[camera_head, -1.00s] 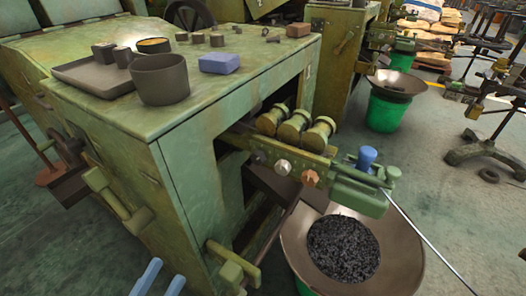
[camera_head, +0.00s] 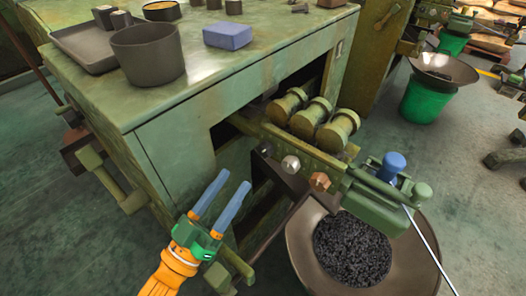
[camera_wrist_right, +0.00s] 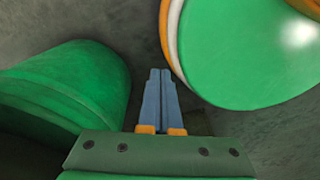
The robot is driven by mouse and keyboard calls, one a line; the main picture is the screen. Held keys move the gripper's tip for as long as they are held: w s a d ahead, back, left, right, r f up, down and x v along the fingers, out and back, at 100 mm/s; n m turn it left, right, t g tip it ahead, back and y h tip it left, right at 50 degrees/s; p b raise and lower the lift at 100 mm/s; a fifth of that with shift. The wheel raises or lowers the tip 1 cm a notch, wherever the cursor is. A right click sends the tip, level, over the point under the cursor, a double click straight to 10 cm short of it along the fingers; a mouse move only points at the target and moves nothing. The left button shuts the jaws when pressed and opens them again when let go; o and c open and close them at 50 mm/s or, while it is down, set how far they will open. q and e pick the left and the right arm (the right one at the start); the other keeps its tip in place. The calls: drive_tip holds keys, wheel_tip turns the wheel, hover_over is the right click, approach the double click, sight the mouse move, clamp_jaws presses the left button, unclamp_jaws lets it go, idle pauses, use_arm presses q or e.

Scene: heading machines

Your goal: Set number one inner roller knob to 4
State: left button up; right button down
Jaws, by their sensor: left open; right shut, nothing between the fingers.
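The roller assembly juts from the green machine in the head view. It carries three brass-green rollers (camera_head: 311,117) in a row. Along its front face are a dark knob (camera_head: 265,149), a silver hex knob (camera_head: 291,163) and a copper hex knob (camera_head: 319,181). I cannot tell which is the number one inner knob, and no dial numbers are readable. My left gripper (camera_head: 235,180) is open and empty, with blue fingers pointing up, left of and below the knobs, touching none. My right gripper (camera_wrist_right: 160,74) is shut and empty in the right wrist view; the head view does not show it.
A bowl (camera_head: 407,252) of dark pieces sits below the assembly. A thin rod (camera_head: 427,240) slopes down at right. The machine top (camera_head: 180,103) holds a dark pot (camera_head: 148,55), a tray (camera_head: 70,42) and a blue block (camera_head: 228,36). Green rounded shapes (camera_wrist_right: 65,90) flank my right gripper.

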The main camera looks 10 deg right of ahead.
sight(262, 153)
use_arm(q)
drive_tip(key=w+d, duration=0.3)
drive_tip(key=w+d+b, duration=0.1)
drive_tip(key=w+d, duration=0.2)
drive_tip(key=d, duration=0.1)
drive_tip(key=shift+w+d, duration=0.1)
drive_tip(key=shift+w, duration=0.1)
drive_tip(key=shift+w+d+r, duration=0.25)
drive_tip(key=shift+w+d, duration=0.1)
drive_tip(key=shift+d, duration=0.05)
use_arm(e)
drive_tip(key=shift+w+d+f, duration=0.4)
drive_tip(key=shift+d+f, duration=0.25)
drive_tip(key=shift+d, duration=0.1)
